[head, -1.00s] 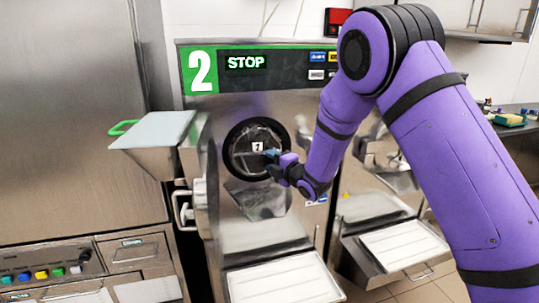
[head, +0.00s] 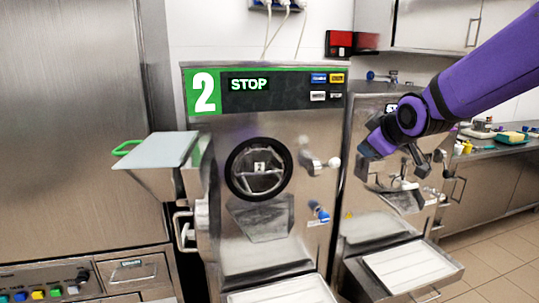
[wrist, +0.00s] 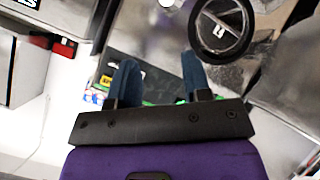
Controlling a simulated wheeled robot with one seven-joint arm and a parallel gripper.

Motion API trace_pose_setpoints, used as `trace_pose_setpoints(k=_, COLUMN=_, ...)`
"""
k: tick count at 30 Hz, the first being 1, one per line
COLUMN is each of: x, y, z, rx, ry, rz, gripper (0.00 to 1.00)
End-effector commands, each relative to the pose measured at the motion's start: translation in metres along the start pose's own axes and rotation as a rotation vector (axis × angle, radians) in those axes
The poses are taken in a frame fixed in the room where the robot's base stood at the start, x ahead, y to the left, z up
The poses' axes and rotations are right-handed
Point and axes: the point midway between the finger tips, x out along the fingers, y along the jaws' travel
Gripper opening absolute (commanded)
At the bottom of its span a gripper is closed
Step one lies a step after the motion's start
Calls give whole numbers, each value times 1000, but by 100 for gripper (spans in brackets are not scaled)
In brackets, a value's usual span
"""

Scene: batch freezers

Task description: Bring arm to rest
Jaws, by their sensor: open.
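My purple arm (head: 490,65) reaches in from the upper right in the head view. My gripper (head: 372,150) is raised in front of the second machine, right of the machine marked 2. In the wrist view my gripper (wrist: 160,75) shows two blue fingers standing apart with nothing between them. The gripper touches nothing that I can see.
The batch freezer marked 2 (head: 290,125), its display reading STOP, has a round window (head: 259,169), a blue-tipped handle (head: 319,212) and a white-lined tray (head: 285,292). A second machine's tray (head: 408,268) juts out at right. A counter (head: 500,150) with small items stands farther right.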

Motion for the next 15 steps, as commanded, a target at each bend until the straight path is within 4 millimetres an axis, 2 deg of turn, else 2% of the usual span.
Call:
trace_pose_setpoints(k=1, x=-20, y=2, z=9, rx=52, ry=-30, rz=-5, gripper=44)
trace_pose_setpoints(k=8, x=-100, y=-11, z=51, rx=301, ry=-184, rz=-48, gripper=44)
trace_pose_setpoints(k=15, x=-179, y=-44, z=96, rx=549, ry=-348, rz=-80, gripper=44)
